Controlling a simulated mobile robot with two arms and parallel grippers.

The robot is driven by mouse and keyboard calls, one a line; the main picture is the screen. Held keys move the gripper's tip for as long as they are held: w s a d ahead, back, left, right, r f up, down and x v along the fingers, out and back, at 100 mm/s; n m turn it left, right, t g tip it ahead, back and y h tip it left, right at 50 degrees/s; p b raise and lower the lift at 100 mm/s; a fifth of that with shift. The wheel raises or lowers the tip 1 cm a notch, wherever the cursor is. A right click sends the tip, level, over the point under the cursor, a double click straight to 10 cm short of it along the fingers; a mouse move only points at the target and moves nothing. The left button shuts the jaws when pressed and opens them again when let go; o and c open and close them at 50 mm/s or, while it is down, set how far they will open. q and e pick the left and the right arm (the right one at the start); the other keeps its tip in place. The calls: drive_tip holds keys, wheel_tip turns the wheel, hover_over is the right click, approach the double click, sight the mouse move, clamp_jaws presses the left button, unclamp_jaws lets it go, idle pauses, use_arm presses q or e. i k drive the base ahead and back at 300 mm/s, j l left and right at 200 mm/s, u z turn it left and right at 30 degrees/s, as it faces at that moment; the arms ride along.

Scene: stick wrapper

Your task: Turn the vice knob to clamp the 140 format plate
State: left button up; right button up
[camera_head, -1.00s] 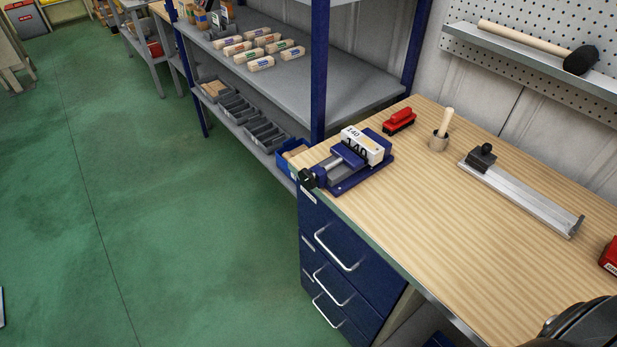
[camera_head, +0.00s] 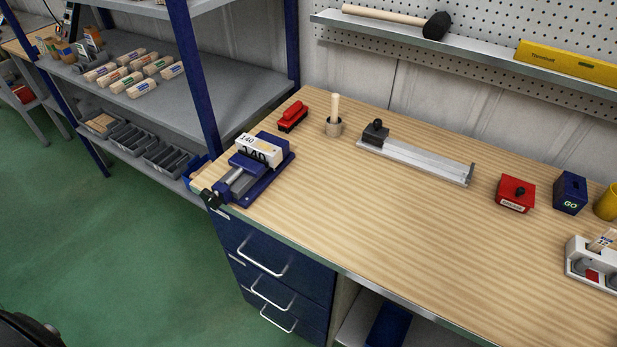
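The blue vice (camera_head: 262,184) stands at the left end of the wooden workbench (camera_head: 400,230). Its black knob (camera_head: 211,198) sticks out at the bench's left front corner. The white 140 format plate (camera_head: 261,149) sits upright at the vice's back end, with "140" on its top and front. I cannot tell whether the jaw touches the plate. Neither of my grippers shows. A dark rounded shape at the bottom left corner may be part of me.
A red box (camera_head: 515,194) and a blue GO box (camera_head: 570,192) are at right. Blue drawers (camera_head: 275,270) are below. The bench's front middle is clear.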

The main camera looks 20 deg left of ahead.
sight(210, 199)
drive_tip(key=i+j+z, duration=0.1)
drive_tip(key=j+z, duration=0.75)
drive_tip(key=k+j+z, duration=0.1)
drive_tip(key=j+z, duration=0.35)
drive_tip(key=k+j+z, duration=0.15)
drive_tip(key=j+z, duration=0.25)
drive_tip(key=j, duration=0.15)
drive_tip(key=k+j+z, duration=0.15)
drive_tip(key=j+z, duration=0.3)
